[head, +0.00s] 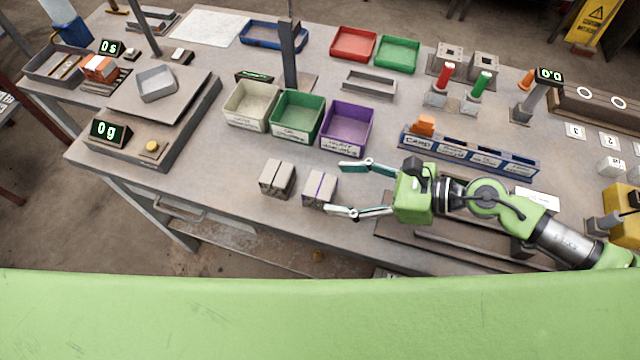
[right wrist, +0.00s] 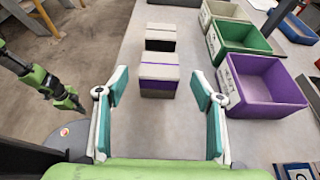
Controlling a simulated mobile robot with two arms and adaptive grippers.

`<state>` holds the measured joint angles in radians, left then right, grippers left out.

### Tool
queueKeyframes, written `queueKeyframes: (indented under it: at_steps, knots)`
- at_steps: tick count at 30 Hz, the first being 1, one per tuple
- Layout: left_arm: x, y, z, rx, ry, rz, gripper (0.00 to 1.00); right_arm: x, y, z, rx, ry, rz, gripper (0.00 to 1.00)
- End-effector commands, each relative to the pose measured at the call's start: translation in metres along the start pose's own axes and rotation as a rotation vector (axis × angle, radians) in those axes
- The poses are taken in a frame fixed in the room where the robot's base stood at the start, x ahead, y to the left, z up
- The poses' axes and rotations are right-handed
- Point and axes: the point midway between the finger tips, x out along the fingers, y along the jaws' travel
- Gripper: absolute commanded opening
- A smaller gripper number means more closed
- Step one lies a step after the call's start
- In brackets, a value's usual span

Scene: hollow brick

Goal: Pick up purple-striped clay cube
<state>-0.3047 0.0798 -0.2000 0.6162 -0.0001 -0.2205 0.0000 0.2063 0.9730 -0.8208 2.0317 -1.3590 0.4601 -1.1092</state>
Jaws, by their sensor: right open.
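The purple-striped clay cube (head: 318,189) is grey-beige with a dark lower part and sits on the table in the head view. It also shows in the right wrist view (right wrist: 159,72), centred between and beyond the fingers. A second similar cube (head: 277,179) with a dark band stands just left of it, a small gap apart; it shows behind it in the right wrist view (right wrist: 161,38). My right gripper (head: 342,188) is open and empty, just right of the striped cube, one finger toward each side.
White, green and purple (head: 347,128) bins stand behind the cubes. A blue divided tray (head: 468,153) is behind my right gripper. A scale (head: 150,105) stands at the left. Bare table lies left of the cubes; the table's front edge is close.

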Motion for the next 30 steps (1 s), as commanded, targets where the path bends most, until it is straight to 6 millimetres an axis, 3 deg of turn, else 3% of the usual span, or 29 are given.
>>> queueKeyframes:
  at_steps: [7, 16, 25, 26, 30]
  knots:
    - [-0.011, -0.001, -0.007, 0.0, 0.009, -0.001, 0.0, 0.015, 0.0, 0.003, 0.002, -0.003, 0.001, 0.61]
    - [-0.029, -0.002, -0.01, 0.0, 0.011, -0.001, 0.0, 0.053, 0.0, 0.001, 0.002, -0.003, 0.0, 0.61]
    - [-0.029, -0.002, -0.01, 0.0, 0.011, -0.001, 0.0, 0.059, 0.0, -0.002, 0.001, -0.001, 0.0, 0.61]
    - [-0.029, -0.002, -0.01, 0.0, 0.011, -0.001, 0.0, 0.059, 0.0, -0.002, 0.001, -0.001, 0.0, 0.56]
    - [-0.029, -0.002, -0.01, 0.0, 0.011, -0.001, 0.0, 0.059, 0.0, -0.002, 0.002, -0.001, 0.0, 0.2]
